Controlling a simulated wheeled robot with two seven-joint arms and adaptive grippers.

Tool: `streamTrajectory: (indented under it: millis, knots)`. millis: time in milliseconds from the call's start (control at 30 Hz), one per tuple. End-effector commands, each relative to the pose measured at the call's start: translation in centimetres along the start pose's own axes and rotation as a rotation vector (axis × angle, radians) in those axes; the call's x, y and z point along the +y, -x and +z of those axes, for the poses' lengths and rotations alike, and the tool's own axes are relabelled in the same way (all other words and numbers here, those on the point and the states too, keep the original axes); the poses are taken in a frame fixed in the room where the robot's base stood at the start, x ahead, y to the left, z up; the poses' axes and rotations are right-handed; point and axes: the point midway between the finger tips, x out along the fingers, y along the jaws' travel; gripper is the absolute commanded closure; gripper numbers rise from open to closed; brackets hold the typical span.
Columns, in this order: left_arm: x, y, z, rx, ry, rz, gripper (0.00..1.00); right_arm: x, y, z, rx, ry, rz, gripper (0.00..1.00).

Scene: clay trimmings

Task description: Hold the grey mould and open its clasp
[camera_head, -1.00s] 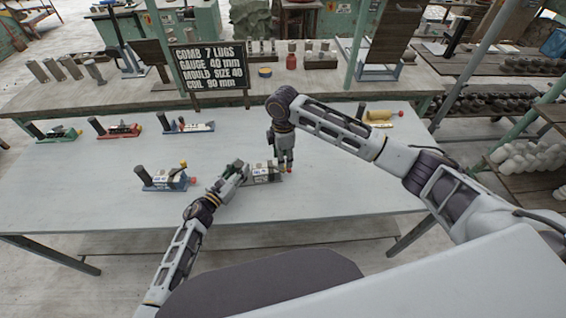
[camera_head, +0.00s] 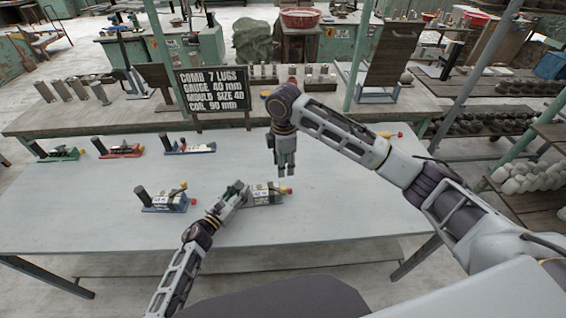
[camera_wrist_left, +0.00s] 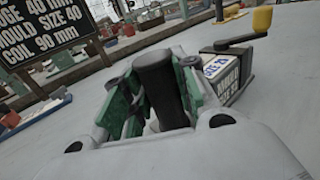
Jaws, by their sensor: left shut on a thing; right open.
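The grey mould (camera_head: 265,197) stands on the pale table, with a white label on its side. My left gripper (camera_head: 238,190) is shut on its dark upright handle; in the left wrist view the black handle (camera_wrist_left: 160,88) sits between green finger pads. A dark lever (camera_wrist_left: 236,41) with a yellow knob (camera_wrist_left: 262,18) lies over the mould's top in that view. Whether this clasp is open or closed I cannot tell. My right gripper (camera_head: 285,172) is open and empty, pointing down above the mould's right end, apparently apart from it.
A blue mould (camera_head: 165,202) stands to the left on the table. Green (camera_head: 57,154), red (camera_head: 120,151) and another blue mould (camera_head: 190,148) line the back left. A black sign (camera_head: 213,90) stands behind. The front table surface is clear.

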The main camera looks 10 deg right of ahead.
Motion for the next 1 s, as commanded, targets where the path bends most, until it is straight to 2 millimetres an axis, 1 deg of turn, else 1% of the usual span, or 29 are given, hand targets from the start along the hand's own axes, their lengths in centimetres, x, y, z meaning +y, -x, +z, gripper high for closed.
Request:
streamTrajectory:
  millis: [67, 100, 267, 567, 733, 867, 1000]
  knots:
    - [0.0, 0.0, 0.0, 0.000, 0.000, 0.000, 1.00, 0.0, 0.0, 0.0, 0.000, 0.000, 0.000, 0.60]
    - [0.0, 0.0, 0.0, 0.000, 0.000, 0.000, 0.67, 0.0, 0.0, 0.0, 0.000, 0.000, 0.000, 0.60]
    - [0.0, 0.0, 0.0, 0.000, 0.000, 0.000, 0.47, 0.0, 0.0, 0.0, 0.000, 0.000, 0.000, 0.60]
    - [0.0, 0.0, 0.0, 0.000, 0.000, -0.001, 0.47, 0.0, 0.0, 0.0, 0.000, 0.000, 0.000, 0.60]
    - [0.0, 0.3, 0.0, 0.000, 0.001, 0.000, 0.47, 0.0, 0.0, 0.0, 0.000, 0.000, 0.000, 0.60]
    - [0.0, 1.0, -0.1, 0.001, 0.001, 0.000, 0.47, 0.0, 0.0, 0.0, 0.000, 0.000, 0.000, 0.60]
    - [0.0, 2.2, -0.1, 0.002, 0.000, 0.000, 0.47, 0.0, 0.0, 0.0, 0.000, 0.000, 0.000, 0.60]
